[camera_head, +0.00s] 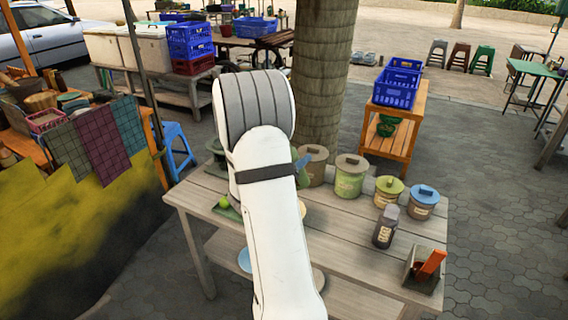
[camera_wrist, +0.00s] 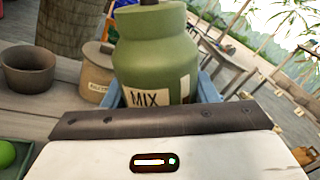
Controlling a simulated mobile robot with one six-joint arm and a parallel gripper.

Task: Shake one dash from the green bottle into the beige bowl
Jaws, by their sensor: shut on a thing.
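The green bottle (camera_wrist: 155,50), labelled MIX, fills the middle of the wrist view. My gripper (camera_wrist: 160,92) is shut on it, with a blue finger on each side. In the head view my white arm hides most of the bottle and gripper; a small green part of the bottle (camera_head: 304,179) shows beside a blue finger. I cannot tell whether the bottle is clear of the table. A beige edge, possibly the beige bowl (camera_head: 302,208), shows just right of my arm; the rest of it is hidden.
Lidded pots (camera_head: 350,176) line the table's back edge. A dark shaker bottle (camera_head: 385,227) and a box with an orange object (camera_head: 425,270) stand at the right. A green tray (camera_wrist: 18,157) with a lime (camera_wrist: 6,154) lies left.

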